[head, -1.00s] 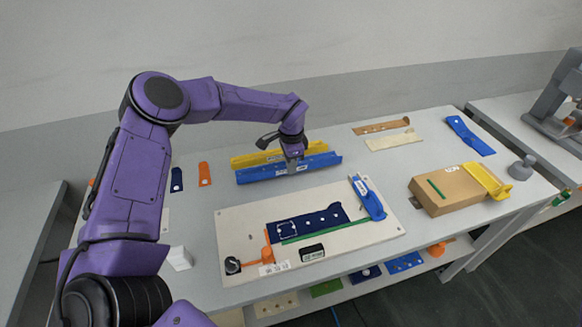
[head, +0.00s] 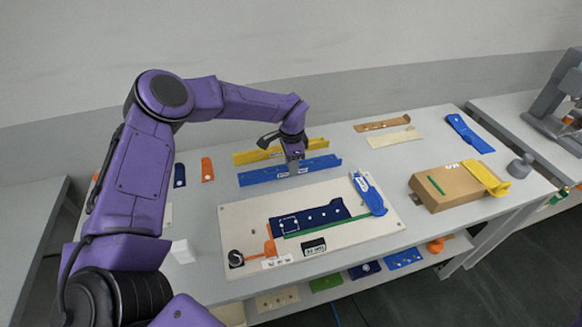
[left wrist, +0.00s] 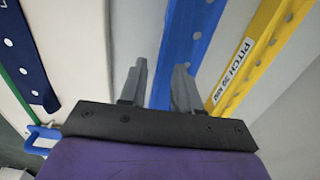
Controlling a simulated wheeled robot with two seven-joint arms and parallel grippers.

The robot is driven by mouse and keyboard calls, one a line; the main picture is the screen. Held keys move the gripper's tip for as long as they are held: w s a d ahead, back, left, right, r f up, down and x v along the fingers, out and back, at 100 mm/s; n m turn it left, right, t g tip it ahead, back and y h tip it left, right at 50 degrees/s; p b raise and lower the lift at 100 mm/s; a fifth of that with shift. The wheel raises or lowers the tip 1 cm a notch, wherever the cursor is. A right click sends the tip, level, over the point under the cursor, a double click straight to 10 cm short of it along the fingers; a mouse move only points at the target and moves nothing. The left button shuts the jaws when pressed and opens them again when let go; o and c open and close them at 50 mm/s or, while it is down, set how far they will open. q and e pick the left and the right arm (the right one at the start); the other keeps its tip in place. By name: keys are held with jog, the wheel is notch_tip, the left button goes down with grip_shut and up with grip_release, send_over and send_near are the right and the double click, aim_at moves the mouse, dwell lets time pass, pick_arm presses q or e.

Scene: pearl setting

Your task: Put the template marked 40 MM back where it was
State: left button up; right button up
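A long blue template (head: 262,176) with a white label lies at the back of the table, behind the pale board. Its label is too small to read. My left gripper (head: 294,168) points down at its middle. In the left wrist view, the two grey fingers (left wrist: 162,85) stand a little apart with the blue template (left wrist: 190,45) at their tips. In the left wrist view, the yellow template (left wrist: 262,55) carries a PITCH label. My right gripper is out of view.
The pale board (head: 350,234) holds a dark blue plate (head: 330,212), a green strip and a blue clamp-like piece (head: 370,194). A cardboard box (head: 446,196) stands right. Brown and cream strips (head: 394,137) lie back right. Clear table lies between these strips and the blue template.

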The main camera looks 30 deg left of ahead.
pick_arm(q)
notch_tip(320, 180, up, 10)
jog(key=b, duration=0.1)
jog(key=shift+r+b, duration=0.25)
jog(key=shift+b, duration=0.1)
